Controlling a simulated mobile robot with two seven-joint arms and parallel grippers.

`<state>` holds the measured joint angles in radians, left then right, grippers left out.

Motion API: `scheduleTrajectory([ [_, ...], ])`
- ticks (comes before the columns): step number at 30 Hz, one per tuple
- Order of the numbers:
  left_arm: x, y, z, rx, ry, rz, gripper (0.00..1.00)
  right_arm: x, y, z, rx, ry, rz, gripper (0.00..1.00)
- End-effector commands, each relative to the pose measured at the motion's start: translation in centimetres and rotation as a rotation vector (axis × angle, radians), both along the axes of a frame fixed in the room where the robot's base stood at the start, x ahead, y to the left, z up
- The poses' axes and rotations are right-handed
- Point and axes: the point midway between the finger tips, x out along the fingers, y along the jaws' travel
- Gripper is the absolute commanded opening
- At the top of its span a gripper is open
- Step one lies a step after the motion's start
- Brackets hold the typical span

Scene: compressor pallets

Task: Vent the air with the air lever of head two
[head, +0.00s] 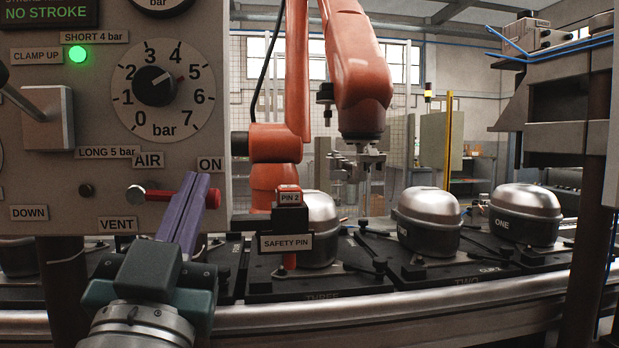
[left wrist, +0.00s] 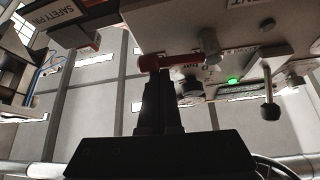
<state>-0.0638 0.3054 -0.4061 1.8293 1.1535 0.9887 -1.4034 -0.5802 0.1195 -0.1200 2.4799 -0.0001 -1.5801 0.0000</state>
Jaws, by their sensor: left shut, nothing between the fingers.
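The red air lever (head: 160,195) is on the grey control panel (head: 190,30) at the left of the head view. It lies about level, its free end pointing right, below the ON label (head: 210,165). The VENT label (head: 117,225) is below its pivot. My left gripper (head: 201,180) has purple fingers shut together, with nothing between them. They cross in front of the lever near its free end. In the left wrist view the fingertips (left wrist: 158,82) are just at the red lever (left wrist: 180,61); whether they touch cannot be told. My right gripper is not in view.
A safety pin holder (head: 286,243) marked PIN 2 stands right of the panel. A knob (head: 154,86) and a lit green lamp (head: 78,55) are above the lever. Steel domes (head: 427,217) sit on conveyor pallets behind a rail (head: 400,308). An orange robot arm (head: 358,65) hangs behind.

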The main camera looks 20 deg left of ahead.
Motion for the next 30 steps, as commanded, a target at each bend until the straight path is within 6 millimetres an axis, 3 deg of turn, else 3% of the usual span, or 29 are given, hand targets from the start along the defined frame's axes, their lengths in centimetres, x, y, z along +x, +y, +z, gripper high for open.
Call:
scheduleTrajectory([
  [30,-1.2,2.0,-4.3,0.755,0.471,0.001,0.0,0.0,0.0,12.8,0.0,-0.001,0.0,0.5],
])
